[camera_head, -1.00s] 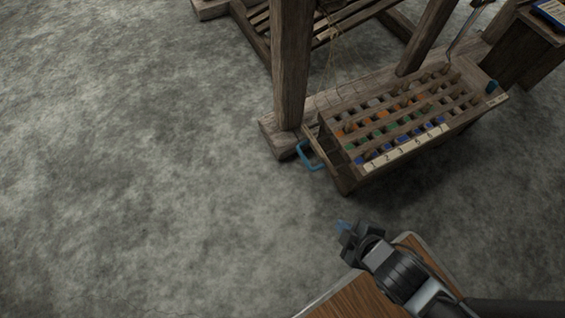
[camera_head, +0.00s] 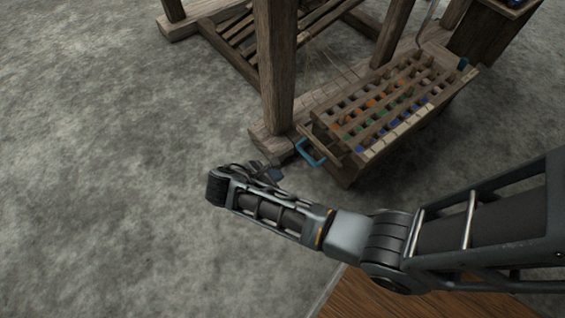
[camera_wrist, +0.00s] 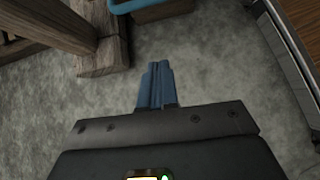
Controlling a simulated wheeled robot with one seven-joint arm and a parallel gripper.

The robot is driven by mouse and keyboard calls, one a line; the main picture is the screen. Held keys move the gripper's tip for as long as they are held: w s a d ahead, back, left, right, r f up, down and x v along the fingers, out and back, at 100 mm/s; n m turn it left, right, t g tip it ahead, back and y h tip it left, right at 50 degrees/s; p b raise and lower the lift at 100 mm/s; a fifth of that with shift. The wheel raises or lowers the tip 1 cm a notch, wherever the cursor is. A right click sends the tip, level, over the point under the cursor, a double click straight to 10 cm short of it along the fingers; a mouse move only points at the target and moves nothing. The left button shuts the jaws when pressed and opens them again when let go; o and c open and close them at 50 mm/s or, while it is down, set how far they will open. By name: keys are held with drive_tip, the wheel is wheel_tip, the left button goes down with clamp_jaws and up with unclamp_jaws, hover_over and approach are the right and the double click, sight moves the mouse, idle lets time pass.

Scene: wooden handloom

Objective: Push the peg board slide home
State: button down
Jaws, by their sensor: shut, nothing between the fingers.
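The peg board (camera_head: 388,104) is a wooden frame with rows of coloured pegs, at the right of the loom in the head view. A blue handle (camera_head: 312,153) sticks out from its near left end, on what looks like the slide. How far the slide stands out is hard to tell. My gripper (camera_head: 274,175) is left of and nearer than the handle, apart from it. In the wrist view my gripper (camera_wrist: 158,84) shows its blue fingers together and empty, over bare floor. The blue handle (camera_wrist: 150,4) shows at the top edge there, ahead of the fingertips.
A thick wooden loom post (camera_head: 275,70) rises from a foot beam (camera_head: 272,140) just left of the peg board. In the wrist view the post's foot (camera_wrist: 103,55) is left of the fingers. The grey floor at left is clear.

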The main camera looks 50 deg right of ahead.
drive_tip(key=shift+w+a+r+n+g+h, duration=0.15)
drive_tip(key=shift+w+a+r+g+h, duration=0.15)
drive_tip(key=shift+w+r, duration=0.35)
drive_tip(key=shift+w+a+r+n+g+h, duration=0.15)
drive_tip(key=shift+w+a+r, duration=0.25)
drive_tip(key=shift+w, duration=0.45)
drive_tip(key=shift+d, duration=0.1)
drive_tip(key=s+d+f+b, duration=0.3)
drive_tip(key=d+f+b, duration=0.2)
drive_tip(key=d, duration=0.6)
drive_tip(key=shift+f, duration=0.35)
